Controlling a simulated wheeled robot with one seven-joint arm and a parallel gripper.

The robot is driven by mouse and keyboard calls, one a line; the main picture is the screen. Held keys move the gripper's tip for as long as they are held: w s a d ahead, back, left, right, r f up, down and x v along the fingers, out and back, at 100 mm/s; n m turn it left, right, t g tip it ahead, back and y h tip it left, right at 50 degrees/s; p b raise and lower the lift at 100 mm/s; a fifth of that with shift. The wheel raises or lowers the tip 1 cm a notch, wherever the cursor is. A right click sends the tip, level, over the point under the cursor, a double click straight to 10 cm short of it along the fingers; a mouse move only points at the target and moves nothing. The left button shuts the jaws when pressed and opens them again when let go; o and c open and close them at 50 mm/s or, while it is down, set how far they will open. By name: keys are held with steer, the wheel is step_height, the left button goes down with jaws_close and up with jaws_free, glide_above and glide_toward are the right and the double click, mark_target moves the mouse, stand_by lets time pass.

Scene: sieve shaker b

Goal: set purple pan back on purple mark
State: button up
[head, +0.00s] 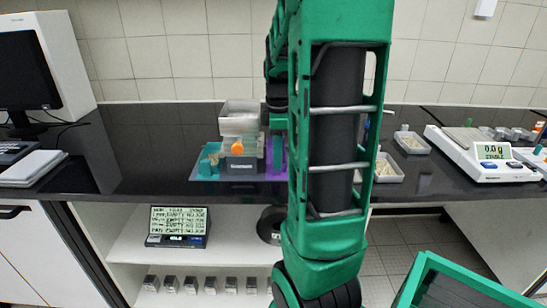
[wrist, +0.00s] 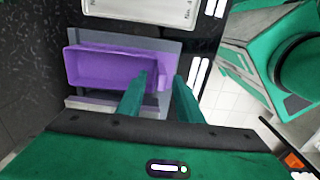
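The purple pan (wrist: 117,68) is a shallow rectangular pan on a grey surface in the wrist view. My gripper (wrist: 162,82) is open, with its left finger over the pan's near right part and its right finger just beyond the pan's right end. I cannot tell if either finger touches it. In the head view, purple (head: 275,162) shows at the right of a blue-grey tray (head: 212,177), partly hidden by my arm. I cannot tell there how much is pan and how much is mark. The purple mark is not clearly visible in the wrist view.
A white balance (head: 485,158) and small trays (head: 411,143) are to the right. A monitor (head: 28,72) stands far left.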

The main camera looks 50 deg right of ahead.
step_height(320, 180, up, 12)
steer(key=s+a+f+m, duration=1.2)
steer(key=s+a+m, duration=0.2)
steer(key=a, duration=0.2)
steer(key=shift+s+a+f, duration=0.25)
steer(key=shift+s+f, duration=0.05)
steer(key=shift+s, duration=0.05)
steer(key=shift+w+f, duration=0.2)
steer(key=shift+w, duration=0.45)
